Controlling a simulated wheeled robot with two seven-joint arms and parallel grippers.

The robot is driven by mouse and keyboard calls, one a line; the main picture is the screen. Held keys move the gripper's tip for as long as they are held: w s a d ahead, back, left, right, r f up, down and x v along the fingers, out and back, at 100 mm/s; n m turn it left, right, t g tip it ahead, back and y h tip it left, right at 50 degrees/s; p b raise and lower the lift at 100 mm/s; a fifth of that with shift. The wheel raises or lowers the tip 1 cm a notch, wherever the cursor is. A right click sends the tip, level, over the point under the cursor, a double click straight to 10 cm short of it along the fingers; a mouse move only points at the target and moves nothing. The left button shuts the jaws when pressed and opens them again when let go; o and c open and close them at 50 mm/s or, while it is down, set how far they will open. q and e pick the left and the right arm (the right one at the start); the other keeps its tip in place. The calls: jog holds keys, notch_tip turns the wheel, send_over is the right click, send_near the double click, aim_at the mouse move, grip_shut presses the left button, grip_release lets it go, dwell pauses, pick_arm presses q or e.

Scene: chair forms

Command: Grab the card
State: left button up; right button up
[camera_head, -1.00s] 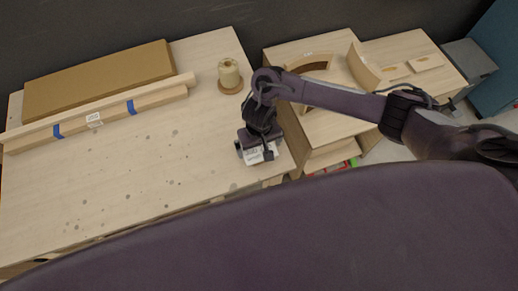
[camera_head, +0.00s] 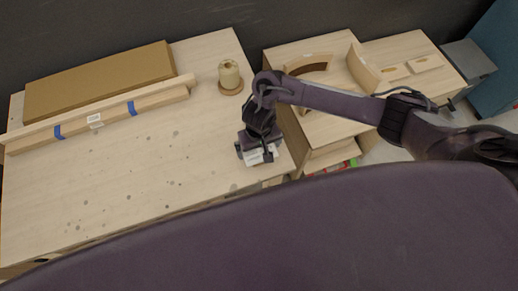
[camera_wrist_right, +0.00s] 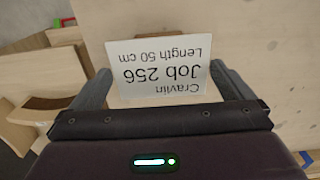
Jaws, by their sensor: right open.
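The card (camera_wrist_right: 158,70) is white with dark print reading "Cravlin Job 256 Length 50 cm", upside down in the right wrist view. In the head view the card (camera_head: 259,155) shows partly under my right gripper, near the front right corner of the workbench (camera_head: 150,165). My right gripper (camera_head: 258,157) points down over it. In the right wrist view the two fingers of my right gripper (camera_wrist_right: 160,85) are open, one on each side of the card. I cannot tell whether they touch it. My left gripper is not in view.
A twine spool (camera_head: 229,74) stands behind my right gripper. A brown board (camera_head: 100,80) and wooden strips with blue tape (camera_head: 135,107) lie at the back left. A lower bench (camera_head: 325,125) with curved wooden forms (camera_head: 308,66) stands to the right. The workbench's middle is clear.

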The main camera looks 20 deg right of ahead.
jog(key=c, duration=0.6)
